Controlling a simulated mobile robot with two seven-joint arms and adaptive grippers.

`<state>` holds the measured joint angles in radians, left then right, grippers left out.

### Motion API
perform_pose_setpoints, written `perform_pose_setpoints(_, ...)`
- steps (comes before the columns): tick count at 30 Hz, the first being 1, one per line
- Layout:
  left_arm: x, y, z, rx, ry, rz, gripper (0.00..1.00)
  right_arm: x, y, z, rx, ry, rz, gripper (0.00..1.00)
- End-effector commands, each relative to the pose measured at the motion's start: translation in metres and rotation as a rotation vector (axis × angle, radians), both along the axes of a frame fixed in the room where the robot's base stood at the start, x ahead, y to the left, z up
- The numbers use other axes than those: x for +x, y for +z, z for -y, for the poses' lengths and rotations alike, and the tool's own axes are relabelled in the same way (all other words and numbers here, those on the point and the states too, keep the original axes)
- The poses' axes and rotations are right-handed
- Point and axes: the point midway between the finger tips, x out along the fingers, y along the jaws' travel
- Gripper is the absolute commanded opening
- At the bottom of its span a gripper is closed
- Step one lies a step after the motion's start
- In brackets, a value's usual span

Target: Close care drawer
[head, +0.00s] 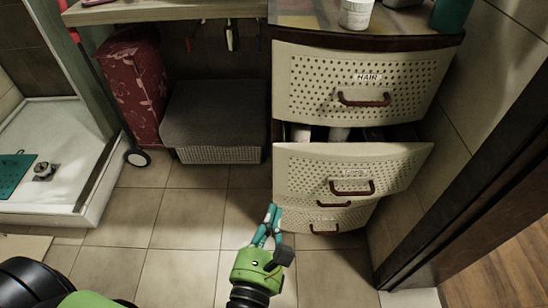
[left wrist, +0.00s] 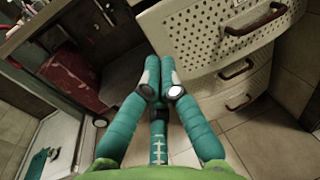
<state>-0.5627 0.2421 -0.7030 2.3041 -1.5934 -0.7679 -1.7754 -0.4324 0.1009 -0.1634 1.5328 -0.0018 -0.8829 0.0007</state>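The pulled-out drawer (head: 300,168) is second from the top in a pale perforated unit. Its small label is too blurred to read, so I cannot confirm that it says care. It has a dark red handle (head: 352,187), and items (head: 338,133) show inside behind its front. The open drawer (left wrist: 205,40) also shows at upper right in the left wrist view. My left gripper (head: 269,213), with teal fingers, is low, left of the drawer fronts, apart from the handle. Its fingertips (left wrist: 160,66) are together with nothing visible between them. My right gripper is not in view.
The drawer labelled HAIR (head: 310,85) above is shut, as are the lower drawers (head: 300,220). A grey-lidded basket (head: 215,110) and a red patterned case (head: 135,85) stand left. A door frame (head: 470,190) is at right. The tiled floor (head: 170,270) in front is clear.

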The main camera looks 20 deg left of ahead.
Motion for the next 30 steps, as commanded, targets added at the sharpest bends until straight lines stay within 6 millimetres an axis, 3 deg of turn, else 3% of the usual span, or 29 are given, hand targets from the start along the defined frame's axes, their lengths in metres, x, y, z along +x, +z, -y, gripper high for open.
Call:
perform_pose_setpoints(5, 0.014, 0.004, 0.001, 0.029, -0.005, 0.013, 0.0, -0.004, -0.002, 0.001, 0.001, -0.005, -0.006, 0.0)
perform_pose_setpoints(21, 0.119, 0.003, -0.006, 0.024, -0.004, 0.012, 0.0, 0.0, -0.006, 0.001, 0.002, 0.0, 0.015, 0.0)
perform_pose_setpoints(30, 0.139, 0.002, -0.008, 0.023, -0.005, 0.007, 0.0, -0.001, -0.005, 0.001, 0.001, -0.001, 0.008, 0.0)
